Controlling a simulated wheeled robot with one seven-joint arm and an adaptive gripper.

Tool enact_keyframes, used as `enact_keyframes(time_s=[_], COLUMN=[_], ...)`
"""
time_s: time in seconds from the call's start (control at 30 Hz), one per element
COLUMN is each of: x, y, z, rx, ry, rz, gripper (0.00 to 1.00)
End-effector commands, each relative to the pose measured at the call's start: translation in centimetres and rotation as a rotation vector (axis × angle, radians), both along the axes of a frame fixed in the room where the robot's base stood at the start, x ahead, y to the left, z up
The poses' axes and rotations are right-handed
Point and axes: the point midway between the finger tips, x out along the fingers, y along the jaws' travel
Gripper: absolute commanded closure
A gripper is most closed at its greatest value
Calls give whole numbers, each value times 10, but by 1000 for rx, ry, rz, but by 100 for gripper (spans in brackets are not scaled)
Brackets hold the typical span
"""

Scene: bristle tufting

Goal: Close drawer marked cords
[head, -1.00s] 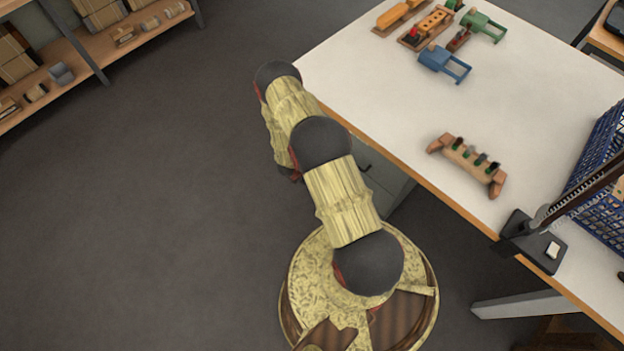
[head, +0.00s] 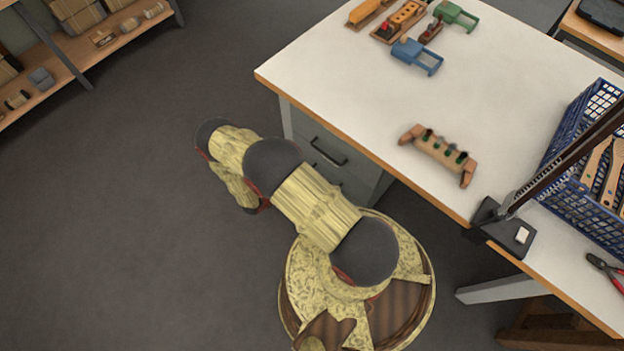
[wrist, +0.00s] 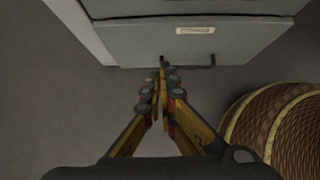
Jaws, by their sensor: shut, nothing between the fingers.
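A grey drawer cabinet (head: 376,188) stands under the workbench in the head view, with dark bar handles on its front. In the wrist view a grey drawer front (wrist: 140,42) carries a small pale label (wrist: 195,30), too small to read. A dark bar handle (wrist: 200,66) is at its lower edge. I cannot tell which drawer is marked cords, or how far any drawer stands out. My gripper (wrist: 163,66) is shut and empty, its tips close to the left end of the handle; contact is unclear. The head view does not clearly show the fingers.
The white workbench (head: 330,88) overhangs the cabinet. On it are a wooden block with pegs (head: 440,152), a blue clamp-like tool (head: 416,55), a dark stand (head: 503,228) and a blue crate (head: 556,205). Open floor (head: 120,230) lies left; a shelf (head: 75,70) is at far left.

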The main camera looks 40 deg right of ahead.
Motion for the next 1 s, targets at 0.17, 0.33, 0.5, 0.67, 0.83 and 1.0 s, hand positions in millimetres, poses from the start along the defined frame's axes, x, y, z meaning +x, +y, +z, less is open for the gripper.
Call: enact_keyframes(time_s=[0.17, 0.33, 0.5, 0.67, 0.83, 1.0], x=[0, 0, 3, 4, 7, 8], y=[-11, -30, -54, -75, -100, -112], z=[-4, -25, -50, -71, -69, -68], rx=[-21, -19, -18, -18, -18, -18], ry=[-6, -4, -6, -4, -6, -6], rz=[-7, -10, -10, -8, -8, -6], gripper=[100, 100, 100, 100, 100, 100])
